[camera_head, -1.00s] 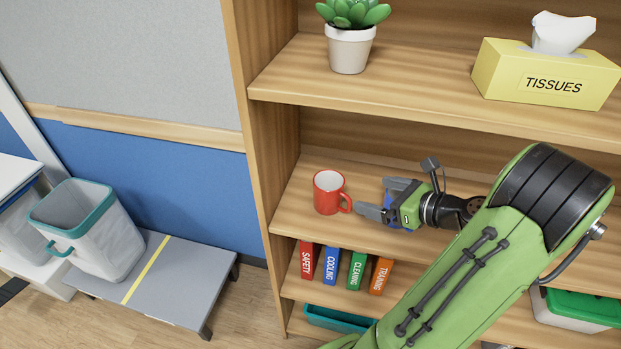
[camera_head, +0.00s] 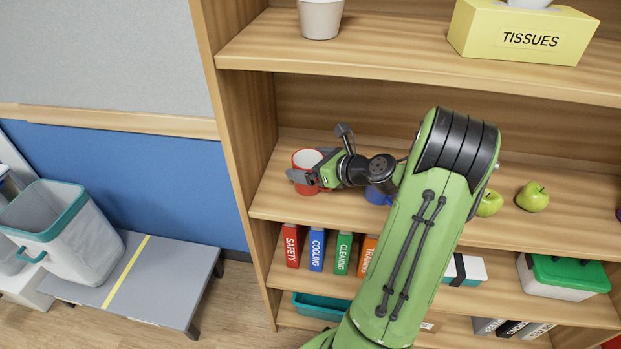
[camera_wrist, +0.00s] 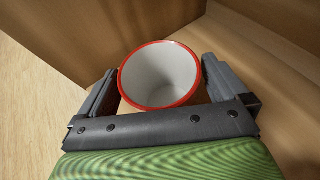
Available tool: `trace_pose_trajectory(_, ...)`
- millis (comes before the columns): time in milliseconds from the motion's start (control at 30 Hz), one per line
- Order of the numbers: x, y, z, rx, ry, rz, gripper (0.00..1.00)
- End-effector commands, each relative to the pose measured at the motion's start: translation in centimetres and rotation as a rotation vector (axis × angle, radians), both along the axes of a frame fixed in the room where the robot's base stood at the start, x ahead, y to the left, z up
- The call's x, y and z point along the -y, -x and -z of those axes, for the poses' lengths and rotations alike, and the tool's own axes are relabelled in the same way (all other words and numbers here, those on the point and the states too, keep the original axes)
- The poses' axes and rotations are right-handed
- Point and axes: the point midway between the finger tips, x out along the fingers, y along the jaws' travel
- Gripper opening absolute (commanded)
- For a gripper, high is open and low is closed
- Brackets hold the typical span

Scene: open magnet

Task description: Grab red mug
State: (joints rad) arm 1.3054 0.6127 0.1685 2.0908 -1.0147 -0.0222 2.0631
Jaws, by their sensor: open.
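The red mug (camera_head: 305,159) stands upright on the middle shelf near the left side panel, partly hidden by my gripper (camera_head: 300,177) in the head view. In the wrist view the mug (camera_wrist: 161,74) shows its red rim and white, empty inside. My gripper (camera_wrist: 165,92) is open, with one finger on the left and one on the right of the mug. The mug's near side and handle are hidden. I cannot tell whether either finger touches it.
A blue object (camera_head: 378,195) sits behind my arm, partly hidden. Green apples (camera_head: 532,197) lie further right on the shelf (camera_head: 268,205). The upper shelf (camera_head: 400,72) with a tissue box (camera_head: 520,32) is above. The side panel (camera_head: 235,120) is close on the left.

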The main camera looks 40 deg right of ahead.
Motion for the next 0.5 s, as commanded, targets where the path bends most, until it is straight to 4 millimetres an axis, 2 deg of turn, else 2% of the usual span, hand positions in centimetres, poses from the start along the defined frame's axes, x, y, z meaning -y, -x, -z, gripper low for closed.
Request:
trace_pose_trajectory(67,0.00,0.03,-0.08,0.000,0.000,0.000,1.00)
trace_pose_trajectory(433,0.02,0.07,-0.08,0.000,0.000,0.000,0.45)
trace_pose_trajectory(500,0.01,0.05,-0.15,0.002,0.001,0.000,0.45)
